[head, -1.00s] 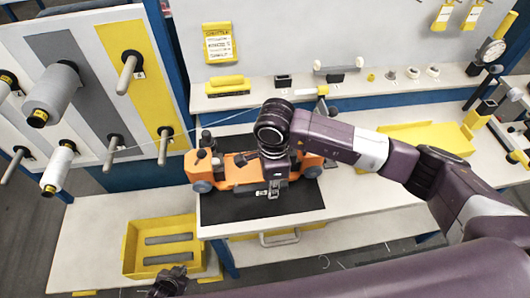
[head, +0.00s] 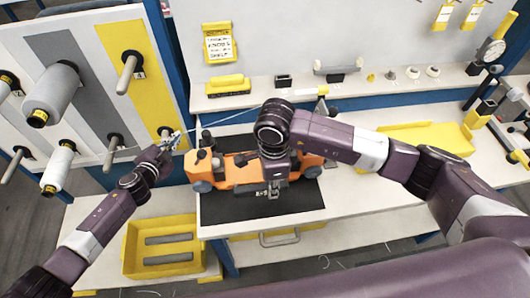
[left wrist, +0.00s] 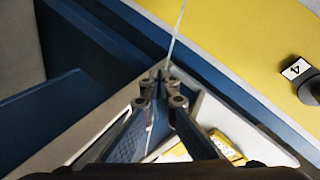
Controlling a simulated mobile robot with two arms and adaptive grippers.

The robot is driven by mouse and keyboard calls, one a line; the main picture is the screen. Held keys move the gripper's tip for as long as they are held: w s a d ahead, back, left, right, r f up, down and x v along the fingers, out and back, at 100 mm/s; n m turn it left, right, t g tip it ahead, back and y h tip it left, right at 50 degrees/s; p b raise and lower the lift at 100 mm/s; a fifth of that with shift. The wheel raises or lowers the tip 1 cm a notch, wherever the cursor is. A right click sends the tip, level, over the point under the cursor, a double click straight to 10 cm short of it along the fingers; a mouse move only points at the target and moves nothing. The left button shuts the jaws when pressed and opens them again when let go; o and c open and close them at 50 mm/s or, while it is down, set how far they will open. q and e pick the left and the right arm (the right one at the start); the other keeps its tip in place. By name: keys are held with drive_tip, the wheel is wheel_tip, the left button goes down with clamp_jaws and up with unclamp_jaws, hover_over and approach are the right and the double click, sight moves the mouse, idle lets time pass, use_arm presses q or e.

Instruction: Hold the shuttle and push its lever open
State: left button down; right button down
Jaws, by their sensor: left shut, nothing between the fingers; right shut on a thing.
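The shuttle (head: 233,175) is a long orange body with blue-grey wheels and dark upright parts at its left end. It lies on a black mat (head: 225,207). My right gripper (head: 273,186) comes down over its middle, shut on it, and hides that part. I cannot clearly pick out the lever. My left gripper (head: 174,138) is raised to the left of the shuttle, apart from it, near the spool panel. It is shut and empty; its fingers also show together in the left wrist view (left wrist: 161,88). A pale thread (head: 228,118) runs close to its tips.
The spool panel (head: 90,50) with grey and white spools and bare pegs stands at the left, close to my left gripper. A yellow tray (head: 160,272) with grey bars sits front left. A shelf (head: 300,88) with small parts runs behind the shuttle.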

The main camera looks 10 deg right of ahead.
use_arm(q)
drive_tip(key=w+d+r+m+h, duration=0.2)
drive_tip(key=r, duration=0.4)
drive_tip(key=w+d+r+m+h, duration=0.1)
drive_tip(key=d+r+m, duration=0.1)
drive_tip(key=r, duration=0.5)
use_arm(e)
drive_tip(key=shift+s+d+f, duration=0.1)
drive_tip(key=shift+s+f, duration=0.15)
drive_tip(key=shift+f, duration=0.05)
use_arm(q)
drive_tip(key=s+d+r+m+g+h, duration=0.2)
drive_tip(key=d+r+m+h, duration=0.1)
drive_tip(key=d+r+m, duration=0.25)
drive_tip(key=s+d+r+m+g+h, duration=0.1)
drive_tip(key=s+d+r+m+h, duration=0.1)
drive_tip(key=d+r+m, duration=0.3)
drive_tip(key=s+d+f+m+g, duration=0.1)
drive_tip(key=s+d+m+g, duration=0.75)
drive_tip(key=d+m, duration=0.25)
drive_tip(key=m+g+y, duration=0.2)
drive_tip(key=m+y, duration=1)
drive_tip(key=m, duration=0.2)
hover_over(202, 154)
drive_tip(key=d, duration=0.3)
wheel_tip(202, 154, down, 2)
drive_tip(key=shift+w+f, duration=0.2)
drive_tip(key=shift+f, duration=1.75)
drive_tip(key=shift+w+f, duration=0.2)
drive_tip(key=shift+f, duration=1.75)
